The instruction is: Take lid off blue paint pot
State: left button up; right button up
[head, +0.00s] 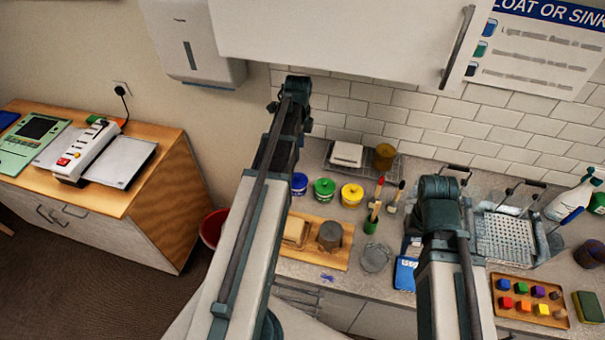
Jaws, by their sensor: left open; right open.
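The blue paint pot (298,186) stands on the grey counter at the back, left of a green pot (324,191) and a yellow pot (352,195). Its top looks blue; at this size I cannot tell a lid from paint. My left arm rises just left of the blue pot, covering the counter there. My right arm rises over the counter further right, in front of the sink area. Neither gripper's fingers can be made out; both are hidden or outside the view.
A wooden board (333,256) holds a grey-brown cup (330,236) and a light block (295,231). A pot with brushes (371,225) and a grey disc (375,258) lie to its right. A tray of coloured cubes (527,314) is at the lower right. A wall cupboard (350,40) overhangs the counter.

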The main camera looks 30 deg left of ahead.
pick_arm(q)
jog(key=b, duration=0.9)
send_over(297, 176)
jog(key=f, duration=0.8)
jog(key=shift+d+f, duration=0.25)
jog(key=shift+d, duration=0.15)
pick_arm(e)
notch_tip(297, 176, down, 8)
jog(key=shift+f, duration=0.25)
pick_arm(q)
jog(key=shift+s, duration=0.1)
pick_arm(e)
jog(key=shift+s, duration=0.15)
pick_arm(q)
jog(key=f+b, duration=0.5)
jog(key=shift+a+f, duration=0.2)
jog(key=shift+a, duration=0.1)
pick_arm(e)
notch_tip(297, 176, down, 5)
jog(key=shift+f, duration=0.15)
pick_arm(q)
jog(key=shift+r, duration=0.1)
grip_shut()
